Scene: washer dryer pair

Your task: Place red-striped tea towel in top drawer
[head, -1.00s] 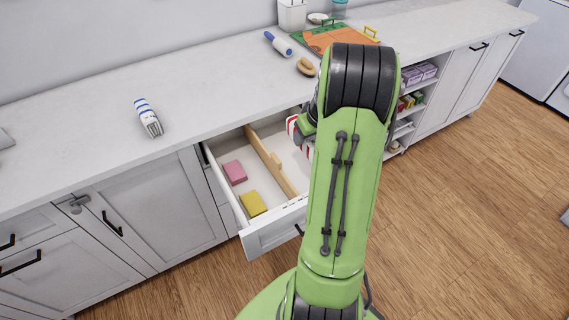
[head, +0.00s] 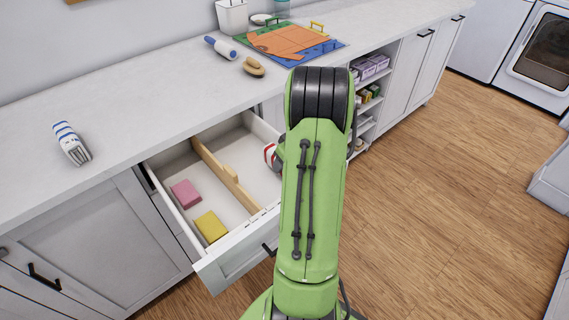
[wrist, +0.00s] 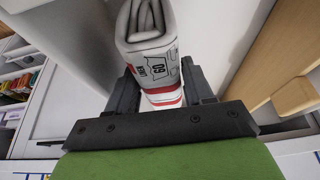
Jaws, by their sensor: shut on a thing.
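The red-striped tea towel (wrist: 154,60) is rolled or folded, white with red bands and dark print. My gripper (wrist: 158,90) is shut on it in the wrist view. In the head view only a small red-and-white part of the towel (head: 270,155) shows beside my green arm, which hides the gripper. The top drawer (head: 236,262) is pulled open, with a wooden divider (head: 226,174) along it. The towel is at the right side of the drawer; I cannot tell its height relative to the rim. The wrist view shows a pale drawer wall and the divider (wrist: 285,55) close by.
A pink block (head: 186,193) and a yellow block (head: 211,227) lie in the drawer's left compartment. A blue-striped towel (head: 71,144), a brush (head: 253,67) and a rolling pin (head: 220,47) lie on the counter. Open shelves (head: 368,95) stand right of the drawer.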

